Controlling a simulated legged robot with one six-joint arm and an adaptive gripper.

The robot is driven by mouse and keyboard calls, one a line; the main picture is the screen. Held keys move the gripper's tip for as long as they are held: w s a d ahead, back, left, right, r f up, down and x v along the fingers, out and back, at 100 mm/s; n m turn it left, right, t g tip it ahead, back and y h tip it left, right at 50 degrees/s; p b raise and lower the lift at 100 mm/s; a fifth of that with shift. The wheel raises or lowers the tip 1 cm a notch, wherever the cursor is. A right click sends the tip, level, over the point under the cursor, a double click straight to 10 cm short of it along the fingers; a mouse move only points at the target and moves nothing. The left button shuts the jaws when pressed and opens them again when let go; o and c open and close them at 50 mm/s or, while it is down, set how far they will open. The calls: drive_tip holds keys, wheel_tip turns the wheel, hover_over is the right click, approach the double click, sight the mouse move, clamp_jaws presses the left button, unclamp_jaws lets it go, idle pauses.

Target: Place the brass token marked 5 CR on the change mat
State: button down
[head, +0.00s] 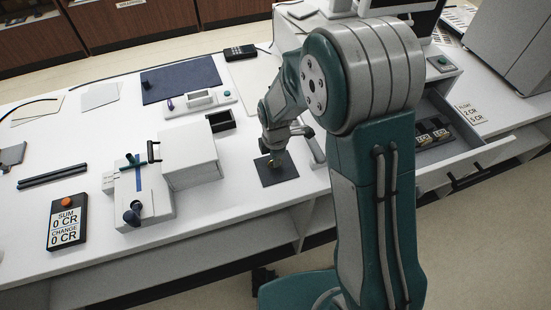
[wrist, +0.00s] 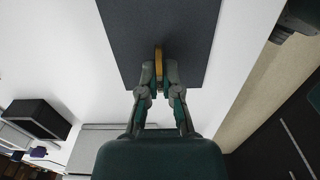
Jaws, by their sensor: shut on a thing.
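My gripper (wrist: 158,77) is shut on a brass token (wrist: 158,62), which shows edge-on between the fingertips in the wrist view. The token's marking cannot be read. The dark grey change mat (wrist: 190,25) lies beyond and beneath the token in the wrist view. In the head view my gripper (head: 276,160) is over the change mat (head: 283,175), near its far edge, with the token a small brass spot at the fingertips. I cannot tell whether the token touches the mat.
A white box (head: 190,157) stands left of the mat, with a small black tray (head: 221,121) behind it. An open till drawer (head: 435,133) with several labelled compartments is at the right. A display (head: 67,222) reading SUM 0 CR, CHANGE 0 CR lies at the left. The counter's front edge is close to the mat.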

drive_tip(key=c, duration=0.8)
unclamp_jaws()
wheel_tip(320, 180, up, 12)
drive_tip(key=s+d+r+m+t, duration=0.2)
drive_tip(key=s+d+r+m, duration=0.4)
drive_tip(key=s+m, duration=0.3)
drive_tip(key=s+d+r+m+t, duration=0.3)
drive_tip(key=s+d+r+m, duration=0.3)
drive_tip(key=s+r+m, duration=0.2)
drive_tip(key=s+m, duration=0.2)
drive_tip(key=m, duration=0.2)
drive_tip(key=shift+s+d+r+t, duration=0.15)
drive_tip(key=shift+s+d+t, duration=0.15)
drive_tip(key=shift+d, duration=0.1)
drive_tip(key=shift+w, duration=0.1)
